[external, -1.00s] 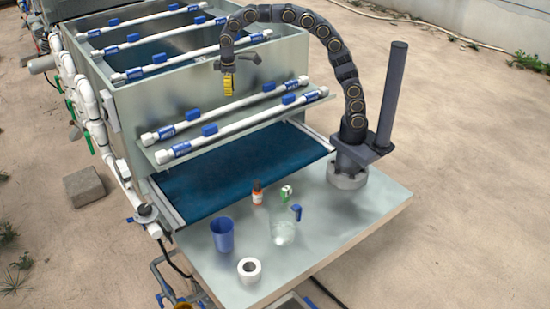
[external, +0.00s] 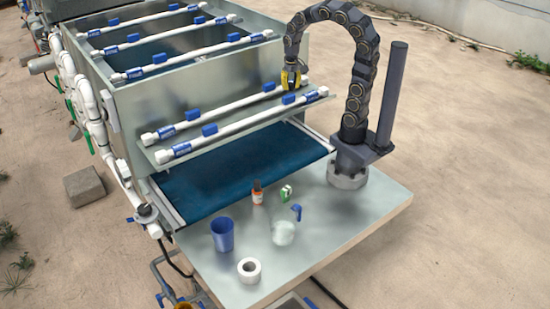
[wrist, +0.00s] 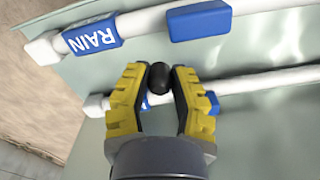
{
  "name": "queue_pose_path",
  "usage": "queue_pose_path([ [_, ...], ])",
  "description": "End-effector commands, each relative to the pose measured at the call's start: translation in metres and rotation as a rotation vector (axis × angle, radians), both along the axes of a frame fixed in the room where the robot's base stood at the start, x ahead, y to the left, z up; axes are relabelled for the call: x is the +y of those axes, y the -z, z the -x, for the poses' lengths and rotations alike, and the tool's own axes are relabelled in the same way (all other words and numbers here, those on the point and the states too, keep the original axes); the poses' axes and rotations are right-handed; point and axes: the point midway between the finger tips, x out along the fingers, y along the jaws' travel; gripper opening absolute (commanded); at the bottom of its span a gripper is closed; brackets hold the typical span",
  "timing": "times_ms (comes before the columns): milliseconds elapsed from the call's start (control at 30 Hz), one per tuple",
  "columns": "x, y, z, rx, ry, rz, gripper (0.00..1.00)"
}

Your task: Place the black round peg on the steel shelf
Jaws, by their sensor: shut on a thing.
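The black round peg (wrist: 158,78) shows as a dark rounded end between the yellow fingertips in the wrist view. My gripper (wrist: 158,72) is shut on it. In the external view my gripper (external: 292,80) hangs over the right part of the pipe-bearing steel ledge, beside the upper white pipe; the peg cannot be made out there. Whether it touches the ledge, I cannot tell. The steel ledge (external: 318,94) juts from the machine's front wall and carries two white pipes with blue fittings. A lower steel table surface (external: 345,220) spreads below, in front of the blue belt.
On the table stand a blue cup (external: 222,235), a white tape roll (external: 249,270), a clear jug (external: 284,233), a small dark-topped bottle (external: 257,193) and a green-white item (external: 286,193). The table's right side is clear. The blue belt (external: 240,175) is empty.

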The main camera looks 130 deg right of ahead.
Motion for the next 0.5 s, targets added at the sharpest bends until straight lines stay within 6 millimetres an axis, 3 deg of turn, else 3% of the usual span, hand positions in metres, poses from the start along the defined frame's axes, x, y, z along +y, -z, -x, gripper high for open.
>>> queue_pose_path([
  [367, 0.002, 0.048, -0.001, 0.0, -0.003, -0.009, 0.08],
  [500, 0.001, 0.051, 0.0, -0.001, -0.003, -0.003, 0.08],
])
